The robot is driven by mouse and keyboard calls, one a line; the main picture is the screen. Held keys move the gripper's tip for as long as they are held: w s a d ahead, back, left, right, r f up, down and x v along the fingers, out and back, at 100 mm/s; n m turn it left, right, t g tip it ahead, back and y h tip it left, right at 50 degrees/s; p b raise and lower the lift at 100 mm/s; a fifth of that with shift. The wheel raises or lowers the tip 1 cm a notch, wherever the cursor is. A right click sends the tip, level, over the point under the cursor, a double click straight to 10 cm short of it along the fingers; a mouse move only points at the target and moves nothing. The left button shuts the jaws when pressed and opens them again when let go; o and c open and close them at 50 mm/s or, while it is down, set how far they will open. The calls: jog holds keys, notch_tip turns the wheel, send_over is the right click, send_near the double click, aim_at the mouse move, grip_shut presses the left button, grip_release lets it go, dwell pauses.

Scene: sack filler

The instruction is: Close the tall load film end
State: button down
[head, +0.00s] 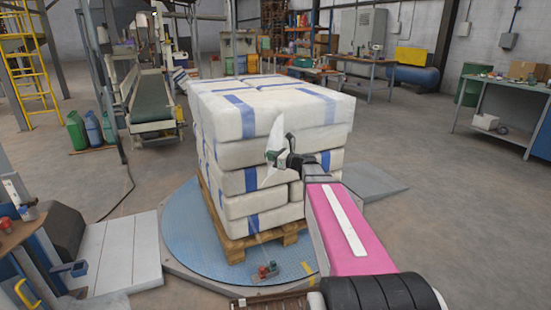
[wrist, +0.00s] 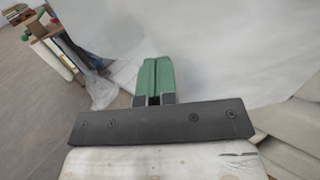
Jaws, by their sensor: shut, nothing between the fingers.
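The tall load (head: 240,160) is a stack of white sacks with blue bands on a wooden pallet (head: 232,243). A pale, translucent film end (head: 276,135) sticks up at the near right side of the load, beside my gripper (head: 272,157). In the wrist view, the crumpled film end (wrist: 97,80) hangs at the left, apart from my green fingers (wrist: 153,72). The fingers are shut and empty, close to the white load face (wrist: 225,60). Whether they touch it I cannot tell. My arm hides the load's lower right part.
A grey ramp (head: 372,183) lies to the right. A workbench (head: 505,125) stands far right, with open floor before it. A conveyor (head: 150,100) is behind left.

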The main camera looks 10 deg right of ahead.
jog(key=shift+a, duration=0.1)
dwell(0.3)
jog(key=shift+w+a+m+t+h, duration=0.55)
jog(key=shift+w+a+t+h, duration=0.05)
jog(key=shift+w+a, duration=0.65)
jog(key=shift+w+a+m+t+h, duration=0.5)
jog(key=shift+w+a+t+h, duration=0.1)
jog(key=shift+w+a, duration=0.6)
jog(key=shift+w+a+m+t+h, duration=0.55)
jog(key=shift+w+a+t+h, duration=0.05)
jog(key=shift+w+a, duration=0.6)
jog(key=shift+s, duration=0.2)
